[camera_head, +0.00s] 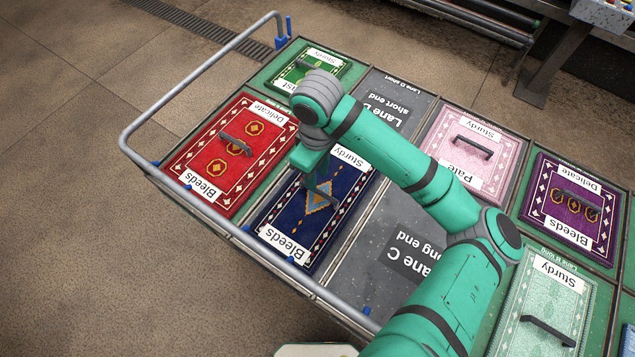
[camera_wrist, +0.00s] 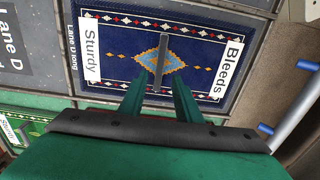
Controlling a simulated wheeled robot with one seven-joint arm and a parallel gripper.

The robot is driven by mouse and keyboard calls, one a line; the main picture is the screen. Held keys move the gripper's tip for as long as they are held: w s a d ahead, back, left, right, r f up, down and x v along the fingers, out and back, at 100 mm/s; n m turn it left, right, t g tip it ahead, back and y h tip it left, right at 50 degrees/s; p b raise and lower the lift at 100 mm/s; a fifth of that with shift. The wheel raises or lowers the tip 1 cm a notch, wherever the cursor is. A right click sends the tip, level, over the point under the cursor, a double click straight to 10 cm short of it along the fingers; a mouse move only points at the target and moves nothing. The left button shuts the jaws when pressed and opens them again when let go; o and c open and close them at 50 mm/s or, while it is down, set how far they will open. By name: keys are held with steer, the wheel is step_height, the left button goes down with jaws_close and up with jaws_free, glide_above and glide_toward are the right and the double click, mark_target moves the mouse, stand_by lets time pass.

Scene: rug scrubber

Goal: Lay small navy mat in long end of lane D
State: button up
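The navy mat (camera_head: 290,222) has a patterned border, an orange and light-blue diamond, and white "Sturdy" and "Bleeds" labels. It lies flat in a long cell at the front of the rack, and a strip beside it in the wrist view reads "Lane D long" (camera_wrist: 73,48). A dark bar handle (camera_wrist: 163,50) stands across the mat's middle. My gripper (camera_wrist: 160,80) is open, with one finger on each side of the handle's near part. In the head view my gripper (camera_head: 318,188) is over the mat's middle. I cannot tell whether the fingers touch the handle.
A red mat (camera_head: 205,165) lies left of the navy one, a green mat (camera_head: 312,72) behind. Lane D short end (camera_head: 385,105) and Lane C long end (camera_head: 385,255) are bare. Pink (camera_head: 490,150), purple (camera_head: 540,205) and pale green (camera_head: 515,310) mats lie right. A grey rail (camera_head: 195,75) edges the rack.

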step_height(320, 180, up, 4)
steer(key=shift+f, duration=0.15)
stand_by(0.6)
